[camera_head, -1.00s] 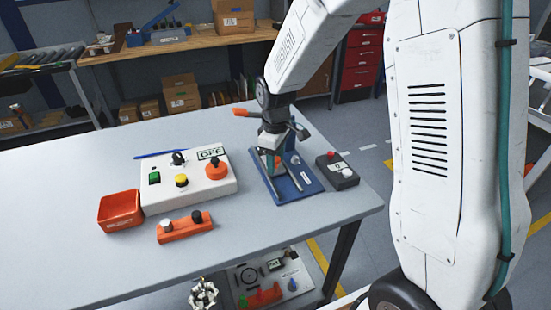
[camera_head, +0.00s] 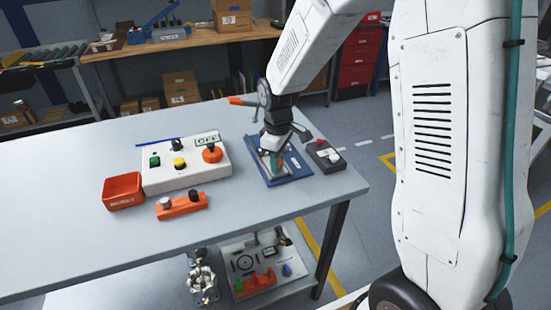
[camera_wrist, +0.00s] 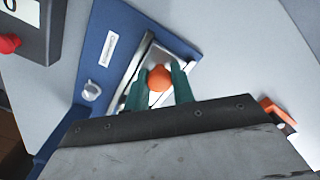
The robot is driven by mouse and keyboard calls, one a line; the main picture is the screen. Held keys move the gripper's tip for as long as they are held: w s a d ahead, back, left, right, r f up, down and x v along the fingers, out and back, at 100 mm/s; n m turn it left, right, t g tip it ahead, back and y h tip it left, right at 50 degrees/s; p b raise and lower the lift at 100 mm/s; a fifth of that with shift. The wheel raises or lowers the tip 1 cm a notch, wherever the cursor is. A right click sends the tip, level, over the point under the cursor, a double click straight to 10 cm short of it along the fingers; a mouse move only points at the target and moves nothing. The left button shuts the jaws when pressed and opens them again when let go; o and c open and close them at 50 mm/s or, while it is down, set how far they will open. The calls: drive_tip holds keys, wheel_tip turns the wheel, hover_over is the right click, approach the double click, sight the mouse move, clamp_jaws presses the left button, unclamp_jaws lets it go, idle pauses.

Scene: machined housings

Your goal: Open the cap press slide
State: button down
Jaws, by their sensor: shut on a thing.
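The cap press has a blue base plate (camera_head: 294,171) lying flat near the table's right end; the plate also shows in the wrist view (camera_wrist: 92,58). A metal slide (camera_wrist: 178,48) sits between rails on the plate and carries an orange knob (camera_wrist: 159,78). My gripper (camera_wrist: 158,86) has its two green fingers shut on this knob, one on each side. In the head view my gripper (camera_head: 273,163) points down over the plate and partly covers the slide. How far the slide is along its rails is hard to tell.
A dark box with a red button (camera_head: 325,155) stands close right of the press. Left are a white control panel (camera_head: 195,176), an orange two-button block (camera_head: 181,206) and an orange bin (camera_head: 123,191). The table front is clear.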

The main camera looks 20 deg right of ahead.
drive_tip(key=shift+s, duration=1.45)
drive_tip(key=c, duration=1.2)
unclamp_jaws()
drive_tip(key=shift+r, duration=0.1)
wheel_tip(320, 180, up, 8)
drive_tip(key=shift+f, duration=0.2)
